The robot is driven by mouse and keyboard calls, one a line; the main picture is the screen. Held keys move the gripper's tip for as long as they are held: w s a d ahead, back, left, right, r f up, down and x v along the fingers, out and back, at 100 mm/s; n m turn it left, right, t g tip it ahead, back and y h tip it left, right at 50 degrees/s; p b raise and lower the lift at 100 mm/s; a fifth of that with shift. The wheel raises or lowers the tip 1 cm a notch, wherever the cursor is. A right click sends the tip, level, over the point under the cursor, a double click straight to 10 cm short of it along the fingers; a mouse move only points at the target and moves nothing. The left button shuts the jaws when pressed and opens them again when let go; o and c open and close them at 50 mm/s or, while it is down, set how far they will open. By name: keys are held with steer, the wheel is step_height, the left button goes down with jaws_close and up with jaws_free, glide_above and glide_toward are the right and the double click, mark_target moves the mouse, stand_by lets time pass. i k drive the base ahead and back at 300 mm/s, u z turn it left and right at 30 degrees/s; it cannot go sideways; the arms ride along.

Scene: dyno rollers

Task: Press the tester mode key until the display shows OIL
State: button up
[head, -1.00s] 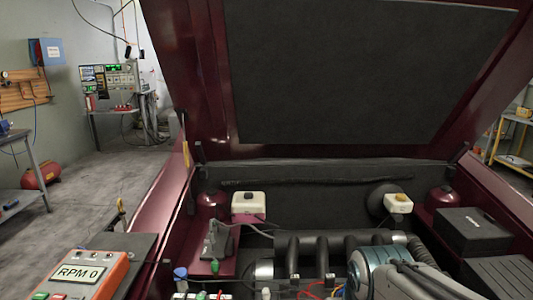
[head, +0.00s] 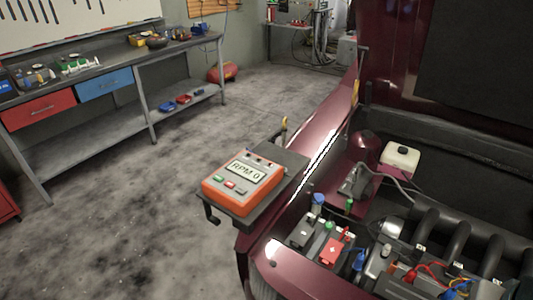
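The orange tester (head: 225,202) sits on a dark shelf (head: 289,168) at the edge of the car's fender, in the middle of the head view. Its display (head: 245,173) reads RPM 0. Below the display is a row of small keys: a green key (head: 219,179), a red key (head: 230,185) and a pale key (head: 242,192). Their labels are too small to read, so I cannot tell which is the mode key. My gripper is not in view.
The open engine bay of the dark red car lies right, with a battery (head: 305,232), coloured leads and a white-capped reservoir (head: 400,157). A workbench (head: 115,70) with drawers stands at the left. The floor (head: 120,215) left of the tester is clear.

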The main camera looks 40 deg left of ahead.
mark_target(240, 190)
steer(key=k, duration=0.5)
steer(key=u, duration=1.45)
steer(key=i, duration=0.4)
steer(key=u, duration=0.05)
